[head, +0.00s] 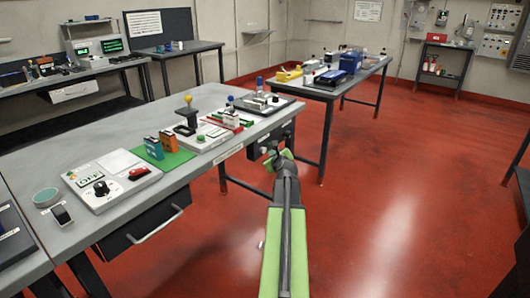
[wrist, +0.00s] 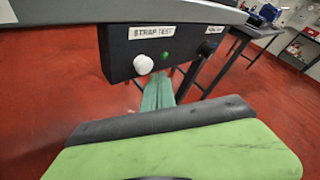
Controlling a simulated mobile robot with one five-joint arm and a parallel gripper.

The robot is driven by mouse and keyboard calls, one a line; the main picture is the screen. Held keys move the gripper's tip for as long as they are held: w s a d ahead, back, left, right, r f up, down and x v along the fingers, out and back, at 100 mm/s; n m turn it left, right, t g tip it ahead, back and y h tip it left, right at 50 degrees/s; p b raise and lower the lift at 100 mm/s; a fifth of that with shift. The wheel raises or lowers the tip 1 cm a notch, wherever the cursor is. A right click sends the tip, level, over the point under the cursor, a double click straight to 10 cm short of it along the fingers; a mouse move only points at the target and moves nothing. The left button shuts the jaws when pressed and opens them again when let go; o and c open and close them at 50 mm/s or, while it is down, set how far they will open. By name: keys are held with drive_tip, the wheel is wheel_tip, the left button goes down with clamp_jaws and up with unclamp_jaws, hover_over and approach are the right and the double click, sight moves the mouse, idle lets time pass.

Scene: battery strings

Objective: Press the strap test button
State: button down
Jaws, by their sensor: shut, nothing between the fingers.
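A dark box (wrist: 120,65) hangs under the table's front edge. It carries a "STRAP TEST" label (wrist: 151,32) with a round white button (wrist: 143,64) below it. A small green spot (wrist: 165,56) shows just right of the button. My gripper (wrist: 159,80) is shut and empty, its green fingers pointing at the box, just below and right of the white button. Contact cannot be told. In the head view my gripper (head: 284,157) is near the table's right front corner, by the dark box (head: 262,150).
A second label (wrist: 214,29) and dark bluish knob (wrist: 207,48) sit at the box's right. The grey workbench (head: 225,157) carries several devices and a green mat (head: 170,157). A drawer (head: 145,225) juts below its front. Open red floor (head: 400,200) lies right.

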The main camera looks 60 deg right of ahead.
drive_tip(key=shift+w, duration=0.1)
idle(0.6)
drive_tip(key=shift+w, duration=0.4)
drive_tip(key=shift+w, duration=0.55)
idle(0.8)
drive_tip(key=shift+s, duration=1)
drive_tip(key=shift+s, duration=0.1)
drive_tip(key=s, duration=0.4)
drive_tip(key=shift+s, duration=0.4)
idle(0.3)
